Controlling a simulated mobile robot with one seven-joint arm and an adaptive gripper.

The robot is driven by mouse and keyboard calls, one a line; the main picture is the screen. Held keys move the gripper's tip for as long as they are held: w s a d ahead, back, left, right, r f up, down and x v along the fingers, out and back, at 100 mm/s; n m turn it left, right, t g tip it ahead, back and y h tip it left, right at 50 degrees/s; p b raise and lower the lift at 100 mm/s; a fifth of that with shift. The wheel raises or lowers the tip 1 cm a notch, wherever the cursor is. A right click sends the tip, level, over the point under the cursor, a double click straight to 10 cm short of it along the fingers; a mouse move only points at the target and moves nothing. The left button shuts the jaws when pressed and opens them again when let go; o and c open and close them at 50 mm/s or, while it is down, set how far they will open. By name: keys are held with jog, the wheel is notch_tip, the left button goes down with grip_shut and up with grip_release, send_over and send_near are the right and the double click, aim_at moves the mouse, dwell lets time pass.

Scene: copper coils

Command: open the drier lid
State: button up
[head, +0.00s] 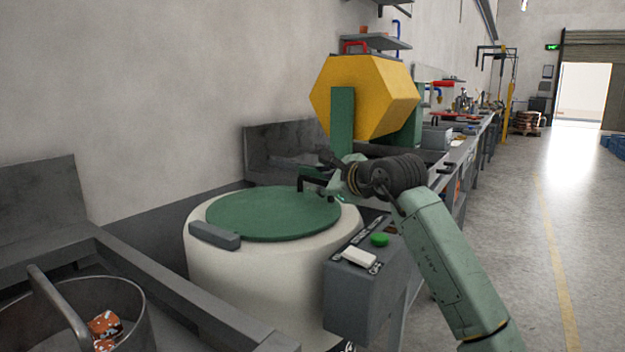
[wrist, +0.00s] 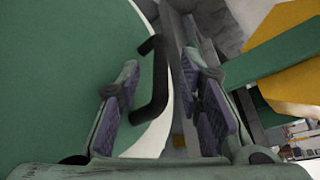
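The drier (head: 265,275) is a white round drum with a flat green lid (head: 265,214) lying closed on top. The lid fills the left of the wrist view (wrist: 60,80). A black bar handle (wrist: 157,85) stands at the lid's edge; in the head view the handle (head: 308,181) is partly hidden by my gripper (head: 328,192). In the wrist view my gripper (wrist: 165,105) is open, with its purple-padded fingers apart. The handle appears between them, closer to the left finger, with no clear contact.
A grey control box (head: 365,290) with a green button stands at the drier's front right, below my arm. A yellow hexagonal barrel (head: 365,95) with a green support stands behind. A metal basket (head: 75,315) with orange pieces is at lower left.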

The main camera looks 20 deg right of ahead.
aim_at(317, 180)
jog(key=shift+x, duration=2.35)
jog(key=shift+c, duration=0.2)
grip_shut()
